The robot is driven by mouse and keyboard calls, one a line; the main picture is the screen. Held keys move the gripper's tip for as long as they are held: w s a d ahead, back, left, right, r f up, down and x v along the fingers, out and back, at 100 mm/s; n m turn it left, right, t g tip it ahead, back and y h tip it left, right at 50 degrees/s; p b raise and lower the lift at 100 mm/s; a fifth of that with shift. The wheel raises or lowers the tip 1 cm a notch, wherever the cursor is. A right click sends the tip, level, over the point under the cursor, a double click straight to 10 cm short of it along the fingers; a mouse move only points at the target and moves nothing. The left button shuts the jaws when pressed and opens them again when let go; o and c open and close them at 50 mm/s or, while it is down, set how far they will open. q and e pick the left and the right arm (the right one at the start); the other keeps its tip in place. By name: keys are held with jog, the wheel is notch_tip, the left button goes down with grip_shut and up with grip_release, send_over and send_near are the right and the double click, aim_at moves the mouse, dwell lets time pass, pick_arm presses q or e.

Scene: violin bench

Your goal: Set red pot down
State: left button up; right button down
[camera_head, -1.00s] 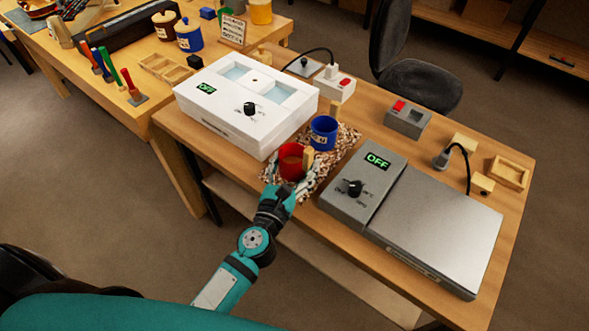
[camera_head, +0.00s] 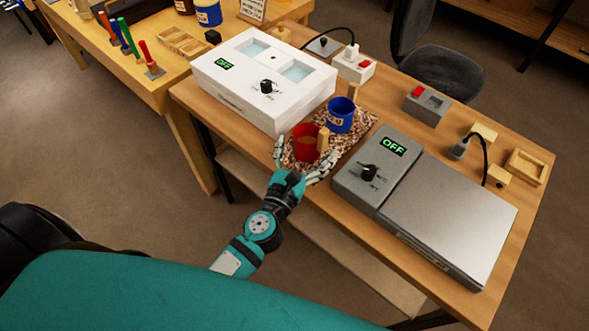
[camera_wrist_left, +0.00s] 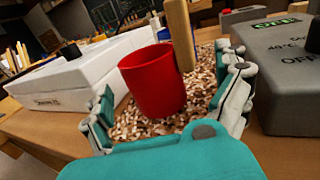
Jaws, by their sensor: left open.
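The red pot (camera_head: 305,143) stands upright on a speckled brown mat (camera_head: 350,141), with its wooden handle on its right side. In the left wrist view the red pot (camera_wrist_left: 153,80) sits between the spread fingers, with the mat visible around its base. My left gripper (camera_head: 306,163) is open around the near side of the pot, one finger to each side. In the left wrist view gaps show between the pot and both fingers of the gripper (camera_wrist_left: 172,105). My right gripper is not in view.
A blue pot (camera_head: 340,115) stands on the mat just behind the red one. A white box with a dial (camera_head: 240,105) is close on the left, and a grey hotplate unit (camera_head: 375,165) close on the right. Both displays read OFF.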

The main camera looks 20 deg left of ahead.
pick_arm(q)
jog(key=s+b, duration=0.3)
jog(key=s, duration=0.7)
jog(key=shift+s+a, duration=0.15)
jog(key=shift+s, duration=0.05)
